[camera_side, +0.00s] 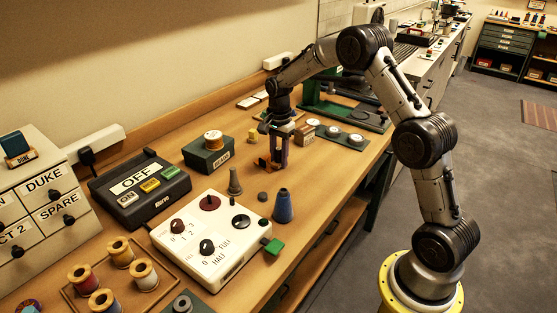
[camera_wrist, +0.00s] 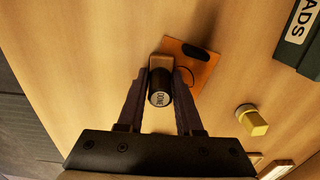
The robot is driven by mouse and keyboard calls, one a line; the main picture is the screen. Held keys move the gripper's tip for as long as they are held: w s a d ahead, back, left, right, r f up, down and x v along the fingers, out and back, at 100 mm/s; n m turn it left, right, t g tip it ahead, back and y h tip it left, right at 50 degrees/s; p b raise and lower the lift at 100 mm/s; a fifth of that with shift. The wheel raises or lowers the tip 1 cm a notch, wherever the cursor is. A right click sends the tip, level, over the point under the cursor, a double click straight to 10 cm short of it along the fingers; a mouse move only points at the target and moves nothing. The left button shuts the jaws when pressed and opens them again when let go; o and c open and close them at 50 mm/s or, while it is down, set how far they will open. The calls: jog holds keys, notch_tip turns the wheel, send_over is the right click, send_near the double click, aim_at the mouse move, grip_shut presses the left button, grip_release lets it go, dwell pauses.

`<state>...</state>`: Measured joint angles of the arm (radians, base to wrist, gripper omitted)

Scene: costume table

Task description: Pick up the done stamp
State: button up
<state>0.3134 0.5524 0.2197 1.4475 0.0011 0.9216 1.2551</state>
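The done stamp (camera_wrist: 160,95) has a dark round handle, a pale cap lettered "DONE" and a wooden base. In the wrist view it stands between the two fingers of my gripper (camera_wrist: 161,84), at the edge of an orange card (camera_wrist: 200,65). The fingers lie against both sides of the handle with no clear gap, so my gripper looks shut on it. Whether the base touches the table cannot be told. In the side view my gripper (camera_side: 277,165) points down low over the table. Its fingers mostly hide the stamp there, and a bit of the orange card (camera_side: 262,163) shows.
A green box with a spool (camera_side: 207,154) and a small yellow piece (camera_side: 253,135) stand left of my gripper. A wooden block (camera_side: 304,134) and a green strip with pale discs (camera_side: 333,131) lie right.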

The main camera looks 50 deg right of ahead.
grip_shut()
jog(key=shift+r, duration=0.15)
jog(key=shift+r, duration=0.2)
jog(key=r, duration=0.3)
jog(key=shift+s+r, duration=0.2)
jog(key=shift+s, duration=0.1)
jog(key=s+a+r, duration=0.4)
jog(key=s+r, duration=0.5)
jog(key=s, duration=0.3)
jog(key=shift+s, duration=0.3)
